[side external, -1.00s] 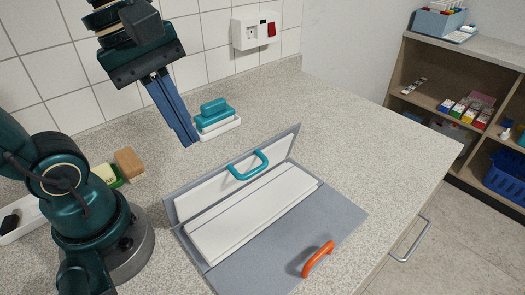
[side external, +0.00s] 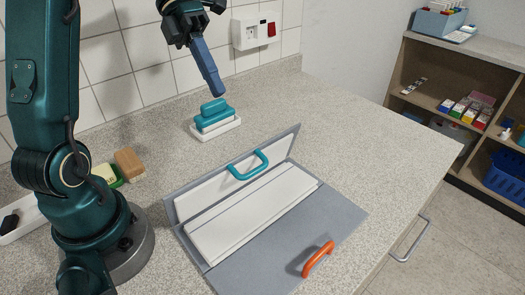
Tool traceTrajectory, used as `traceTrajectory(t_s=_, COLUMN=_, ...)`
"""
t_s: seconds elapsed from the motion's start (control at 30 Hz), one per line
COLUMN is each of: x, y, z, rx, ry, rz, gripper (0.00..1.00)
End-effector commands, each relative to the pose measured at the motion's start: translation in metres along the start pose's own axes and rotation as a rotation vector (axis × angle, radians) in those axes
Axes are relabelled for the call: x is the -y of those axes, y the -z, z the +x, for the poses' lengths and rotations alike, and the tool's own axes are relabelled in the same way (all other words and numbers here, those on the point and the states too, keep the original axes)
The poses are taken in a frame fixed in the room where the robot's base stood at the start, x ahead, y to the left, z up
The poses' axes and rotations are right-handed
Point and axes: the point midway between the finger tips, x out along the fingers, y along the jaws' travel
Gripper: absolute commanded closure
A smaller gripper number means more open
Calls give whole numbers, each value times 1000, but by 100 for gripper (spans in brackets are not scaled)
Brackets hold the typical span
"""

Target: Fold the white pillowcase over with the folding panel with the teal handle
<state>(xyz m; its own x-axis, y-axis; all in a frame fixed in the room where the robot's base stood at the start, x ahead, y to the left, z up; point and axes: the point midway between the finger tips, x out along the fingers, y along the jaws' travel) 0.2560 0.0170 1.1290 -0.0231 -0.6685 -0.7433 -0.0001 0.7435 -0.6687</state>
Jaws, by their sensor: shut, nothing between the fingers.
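The grey folding board lies on the counter. Its back panel (side external: 288,149) with the teal handle (side external: 248,166) stands tilted up along the back edge. The white pillowcase (side external: 250,212) lies flat on the board's middle, and white cloth also shows against the raised panel's inner face. The front panel (side external: 262,255) with an orange handle (side external: 318,259) lies flat. My gripper (side external: 218,93) is shut and empty, above and behind the board, apart from the teal handle.
A white tray with teal blocks (side external: 213,117) sits behind the board, below my gripper. A sponge and a wooden brush (side external: 129,164) lie by my base. A switch box (side external: 256,31) is on the tiled wall. The counter's right side is clear.

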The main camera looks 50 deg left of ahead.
Motion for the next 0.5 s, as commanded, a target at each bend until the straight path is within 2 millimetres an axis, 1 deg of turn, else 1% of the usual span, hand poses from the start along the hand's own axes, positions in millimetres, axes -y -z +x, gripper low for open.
traceTrajectory(t_s=0.27, x=1, y=1, z=38, rx=-6, ry=2, rz=2, gripper=100)
traceTrajectory(t_s=0.5, x=1, y=2, z=80, rx=-8, ry=1, rz=4, gripper=100)
